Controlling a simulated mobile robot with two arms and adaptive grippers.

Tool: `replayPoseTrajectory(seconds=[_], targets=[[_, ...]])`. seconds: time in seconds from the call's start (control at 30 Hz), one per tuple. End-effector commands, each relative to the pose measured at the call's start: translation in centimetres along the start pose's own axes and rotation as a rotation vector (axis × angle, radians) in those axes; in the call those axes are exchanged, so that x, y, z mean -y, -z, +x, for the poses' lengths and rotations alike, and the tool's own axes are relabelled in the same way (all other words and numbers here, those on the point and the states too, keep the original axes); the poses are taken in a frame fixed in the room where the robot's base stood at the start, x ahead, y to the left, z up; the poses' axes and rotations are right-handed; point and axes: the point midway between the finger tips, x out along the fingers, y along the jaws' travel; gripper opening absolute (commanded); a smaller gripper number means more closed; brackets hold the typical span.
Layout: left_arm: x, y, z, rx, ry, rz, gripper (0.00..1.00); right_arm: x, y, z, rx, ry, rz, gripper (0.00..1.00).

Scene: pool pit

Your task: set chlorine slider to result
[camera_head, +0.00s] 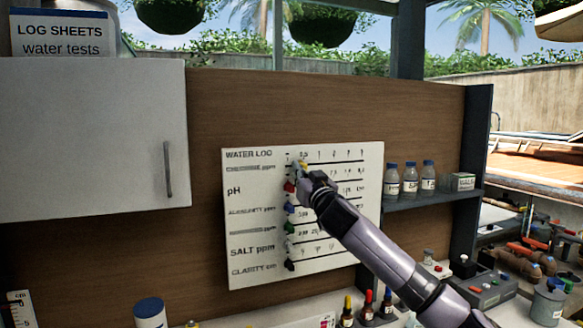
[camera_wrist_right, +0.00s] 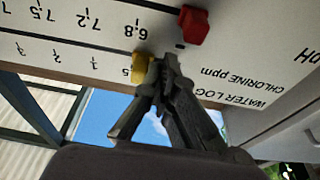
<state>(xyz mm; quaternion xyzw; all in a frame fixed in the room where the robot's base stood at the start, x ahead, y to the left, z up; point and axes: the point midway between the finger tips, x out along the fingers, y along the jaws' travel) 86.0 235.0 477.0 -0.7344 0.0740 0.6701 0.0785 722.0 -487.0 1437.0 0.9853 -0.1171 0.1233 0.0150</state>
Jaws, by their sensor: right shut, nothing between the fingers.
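The water log board (camera_head: 350,270) is a white panel on the brown wall, with printed rows and coloured sliders. The yellow slider (camera_head: 303,165) is on the chlorine row at the top, near the left end of its scale. My right gripper (camera_head: 304,176) is shut and empty, its tips right at the yellow slider. The wrist view, upside down, shows the yellow slider (camera_wrist_right: 139,68) beside the closed fingertips (camera_wrist_right: 160,66); I cannot tell whether they touch. The red pH slider (camera_wrist_right: 193,25) is close by. My left gripper is out of view.
Blue, green and black sliders sit lower on the board. A white cabinet (camera_head: 90,140) hangs at left. Capped bottles (camera_head: 410,180) stand on a shelf at right. Dropper bottles (camera_head: 367,305) and a grey tester box (camera_head: 485,290) are on the counter below my arm.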

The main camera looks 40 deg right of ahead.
Motion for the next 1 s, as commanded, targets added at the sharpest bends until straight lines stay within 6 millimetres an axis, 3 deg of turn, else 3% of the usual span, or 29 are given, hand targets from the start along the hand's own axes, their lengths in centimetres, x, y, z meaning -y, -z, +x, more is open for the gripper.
replayPoseTrajectory(seconds=[0.9,1.0], targets=[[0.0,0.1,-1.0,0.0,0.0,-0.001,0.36,-5.6,0.0,0.0,0.001,-0.001,0.0,0.0],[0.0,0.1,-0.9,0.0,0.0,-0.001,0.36,-5.3,0.0,0.0,0.0,0.001,0.001,0.0]])
